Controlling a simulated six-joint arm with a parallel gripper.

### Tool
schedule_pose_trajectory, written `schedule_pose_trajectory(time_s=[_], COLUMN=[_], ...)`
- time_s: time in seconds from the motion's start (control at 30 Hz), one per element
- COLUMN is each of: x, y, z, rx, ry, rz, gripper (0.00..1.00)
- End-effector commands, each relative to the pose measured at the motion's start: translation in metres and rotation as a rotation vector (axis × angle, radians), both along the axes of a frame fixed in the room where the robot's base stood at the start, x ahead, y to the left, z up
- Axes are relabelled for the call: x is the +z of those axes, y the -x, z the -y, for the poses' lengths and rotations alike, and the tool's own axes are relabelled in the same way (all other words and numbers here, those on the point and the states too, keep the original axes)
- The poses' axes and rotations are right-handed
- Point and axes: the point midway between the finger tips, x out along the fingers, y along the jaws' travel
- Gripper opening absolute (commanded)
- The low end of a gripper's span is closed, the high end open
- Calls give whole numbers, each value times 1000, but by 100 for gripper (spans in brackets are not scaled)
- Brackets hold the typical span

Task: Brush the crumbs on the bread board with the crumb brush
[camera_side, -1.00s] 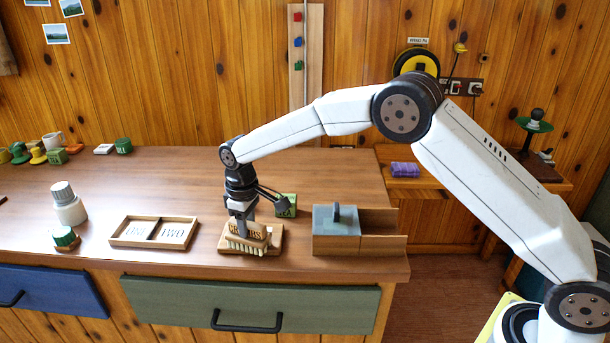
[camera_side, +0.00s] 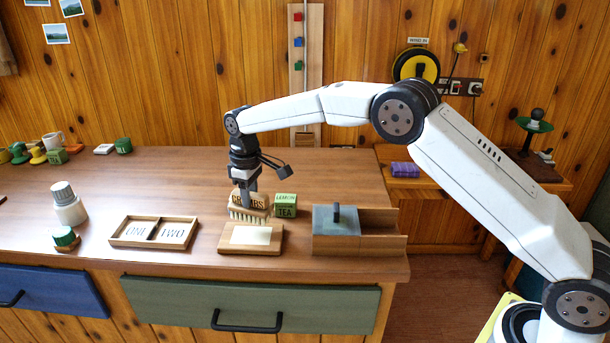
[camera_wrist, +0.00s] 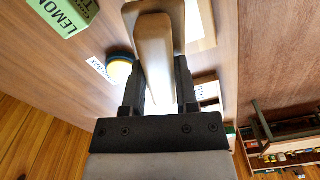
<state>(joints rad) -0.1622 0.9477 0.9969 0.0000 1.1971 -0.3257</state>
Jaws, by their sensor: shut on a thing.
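My gripper (camera_side: 246,188) is shut on the wooden crumb brush (camera_side: 250,204), which carries dark lettering on its side and pale bristles below. The brush is upright behind the bread board (camera_side: 229,244), its bristles pointing down; I cannot tell whether they touch the table. The board lies flat near the counter's front edge with a pale rectangle on top. No separate crumbs can be made out on it. In the wrist view the brush's handle (camera_wrist: 154,55) sits between the two dark fingers, and part of the board (camera_wrist: 207,35) shows beyond it.
A green lemon tea box (camera_side: 286,205) stands just right of the brush. A grey-lidded box (camera_side: 333,222) stands right of the board. A two-part wooden tray (camera_side: 153,232) and a white bottle (camera_side: 68,206) are to the left.

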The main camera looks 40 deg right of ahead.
Motion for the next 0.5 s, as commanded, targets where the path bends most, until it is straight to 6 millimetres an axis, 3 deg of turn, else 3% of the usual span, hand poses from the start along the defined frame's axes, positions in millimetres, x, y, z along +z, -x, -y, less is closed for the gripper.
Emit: schedule_pose_trajectory(time_s=[0.5], x=[40], y=[0], z=[0], rx=[0], ry=[0], rz=[1], gripper=[0])
